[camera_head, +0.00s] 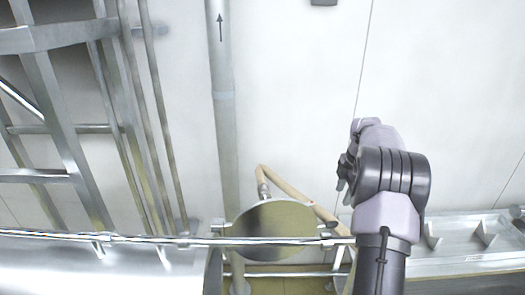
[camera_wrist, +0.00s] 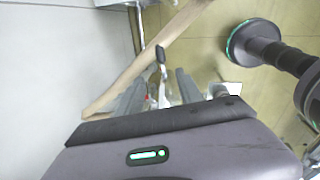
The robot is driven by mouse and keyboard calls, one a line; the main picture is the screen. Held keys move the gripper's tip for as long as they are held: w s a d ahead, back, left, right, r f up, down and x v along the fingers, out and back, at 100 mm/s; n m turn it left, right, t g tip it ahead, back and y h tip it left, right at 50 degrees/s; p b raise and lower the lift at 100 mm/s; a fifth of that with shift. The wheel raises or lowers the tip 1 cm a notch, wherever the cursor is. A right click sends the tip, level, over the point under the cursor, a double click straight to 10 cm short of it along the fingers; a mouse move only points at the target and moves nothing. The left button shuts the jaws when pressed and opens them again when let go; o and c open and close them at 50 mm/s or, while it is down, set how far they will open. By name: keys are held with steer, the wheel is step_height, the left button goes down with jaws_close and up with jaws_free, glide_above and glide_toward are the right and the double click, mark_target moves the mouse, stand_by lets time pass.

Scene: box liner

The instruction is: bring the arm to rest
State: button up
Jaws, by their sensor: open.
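My arm stands at the right of the head view, bent, with its upper part in front of the pale wall. My gripper (camera_wrist: 161,88) shows in the wrist view with its two grey fingers apart. A small metal lever-like piece (camera_wrist: 161,58) shows between the fingers; I cannot tell how far beyond them it is. Nothing is clearly held. In the head view the fingers are hard to make out against the arm.
A round metal plate (camera_head: 270,219) sits on a horizontal metal rail (camera_head: 130,238) left of my arm. A beige hose (camera_head: 292,191) bends behind it. It also shows in the wrist view (camera_wrist: 140,65), close to the gripper. A metal frame (camera_head: 52,75) stands at left.

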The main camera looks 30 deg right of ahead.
steer(key=w+a+r+m+t+b, duration=0.15)
steer(key=a+m+b, duration=0.35)
steer(key=a+b, duration=1)
steer(key=s+a+f+m+t+b, duration=0.1)
steer(key=s+a+m+b, duration=0.2)
steer(key=a, duration=0.7)
steer(key=s+a+f+m, duration=0.2)
steer(key=s+a, duration=0.3)
steer(key=a, duration=0.5)
steer(key=s+a+f+m+t+y+b, duration=0.1)
steer(key=s+a+f+m+y+b, duration=0.1)
steer(key=s+a+f+m+b, duration=0.6)
steer(key=s+a+f, duration=0.4)
steer(key=s, duration=0.4)
steer(key=shift+a+f+y, duration=0.3)
steer(key=shift+f+y, duration=0.05)
steer(key=shift+y, duration=0.05)
steer(key=shift+b, duration=0.3)
